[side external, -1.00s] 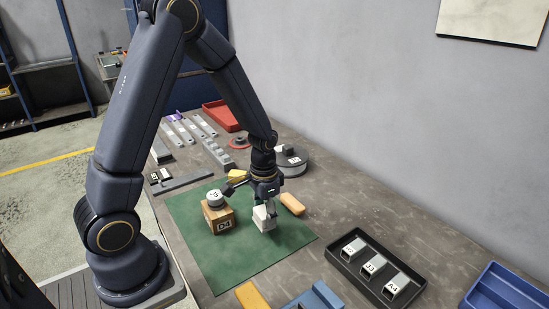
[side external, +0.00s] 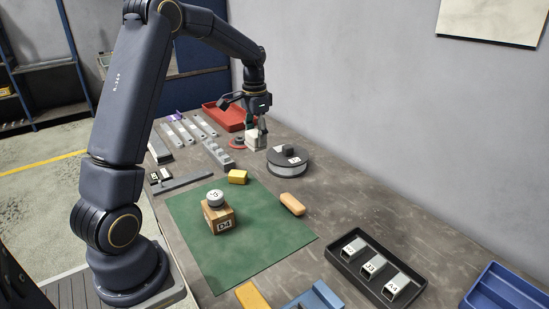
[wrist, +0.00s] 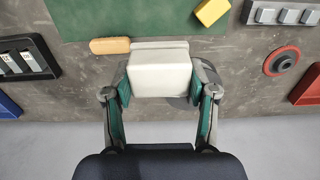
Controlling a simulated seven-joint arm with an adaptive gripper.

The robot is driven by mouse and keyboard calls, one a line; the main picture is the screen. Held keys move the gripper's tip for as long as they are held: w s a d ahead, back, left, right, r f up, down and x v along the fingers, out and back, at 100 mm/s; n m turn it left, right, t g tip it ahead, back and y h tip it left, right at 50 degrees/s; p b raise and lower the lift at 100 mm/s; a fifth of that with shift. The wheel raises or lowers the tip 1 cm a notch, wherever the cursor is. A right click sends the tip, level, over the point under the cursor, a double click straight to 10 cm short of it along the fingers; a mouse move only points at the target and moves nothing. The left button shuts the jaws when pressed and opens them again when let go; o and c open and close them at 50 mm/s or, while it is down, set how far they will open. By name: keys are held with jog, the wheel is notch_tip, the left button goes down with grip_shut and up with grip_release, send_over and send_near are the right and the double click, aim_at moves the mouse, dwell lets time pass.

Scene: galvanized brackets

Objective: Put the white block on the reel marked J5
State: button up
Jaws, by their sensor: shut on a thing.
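My gripper (side external: 257,128) is shut on the white block (side external: 252,142) and holds it up near the far end of the table. In the wrist view the block (wrist: 158,76) sits between both fingers. The dark round reel (side external: 289,166), with a raised hub and white labels, lies on the table. In the side view the block is just up and left of the reel, apart from it. In the wrist view the reel (wrist: 180,102) is mostly hidden behind the block and fingers. I cannot read its label surely.
A red tray (side external: 212,107), a red disc (side external: 236,144) and a grey stepped part (side external: 216,154) are near the block. An orange piece (side external: 292,204) and yellow piece (side external: 237,177) lie nearby. A wall borders the table.

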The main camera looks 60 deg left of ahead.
jog(key=w+a+f, duration=0.3)
jog(key=w+f, duration=0.1)
jog(key=w, duration=0.3)
send_over(280, 162)
jog(key=f, duration=0.5)
jog(key=shift+s+d+f, duration=0.2)
jog(key=shift+s, duration=0.05)
jog(key=shift+w+f, duration=0.2)
jog(key=shift+f, duration=1.55)
jog(key=shift+f, duration=0.15)
jog(key=o, duration=1.2)
jog(key=shift+c, duration=0.2)
